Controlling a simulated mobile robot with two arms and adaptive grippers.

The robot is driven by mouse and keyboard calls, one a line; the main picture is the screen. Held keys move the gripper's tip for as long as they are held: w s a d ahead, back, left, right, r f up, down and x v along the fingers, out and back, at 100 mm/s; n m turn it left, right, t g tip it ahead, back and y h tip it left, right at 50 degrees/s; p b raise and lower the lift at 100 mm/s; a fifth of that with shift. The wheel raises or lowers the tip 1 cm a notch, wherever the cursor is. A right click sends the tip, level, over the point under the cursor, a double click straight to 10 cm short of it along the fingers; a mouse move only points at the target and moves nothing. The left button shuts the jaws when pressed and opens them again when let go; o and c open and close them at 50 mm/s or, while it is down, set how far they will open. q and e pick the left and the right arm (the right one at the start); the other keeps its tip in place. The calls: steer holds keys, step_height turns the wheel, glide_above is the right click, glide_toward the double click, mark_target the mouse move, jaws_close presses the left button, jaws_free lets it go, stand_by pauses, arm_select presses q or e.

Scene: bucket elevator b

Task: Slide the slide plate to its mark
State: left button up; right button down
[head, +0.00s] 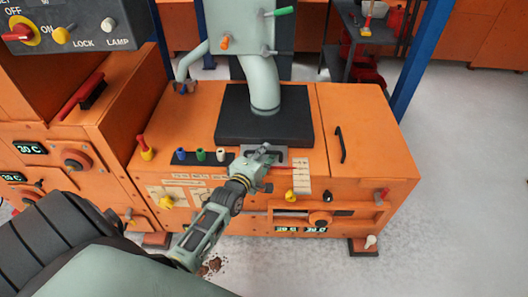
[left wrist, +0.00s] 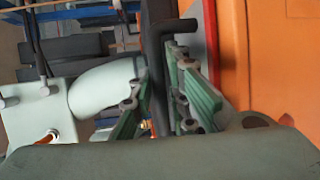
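The grey slide plate (head: 274,155) lies on top of the orange machine, just in front of the black base block. A pale strip with marks (head: 301,178) is to its right. My left gripper (head: 266,158) is at the plate and covers part of it. In the left wrist view, the green fingers of my left gripper (left wrist: 160,85) stand on either side of a dark bent bar (left wrist: 157,45). They are close to it, but I cannot tell whether they grip it. My right gripper is in neither view.
A black handle (head: 341,145) is on the machine top at right. Blue, green and white knobs (head: 200,155) stand left of my gripper. The pale pipe (head: 264,88) rises behind. Yellow and red knobs line the front. Grey floor lies open at right.

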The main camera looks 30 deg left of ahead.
arm_select(q)
steer(key=shift+o, duration=1.2)
steer(key=v, duration=1.2)
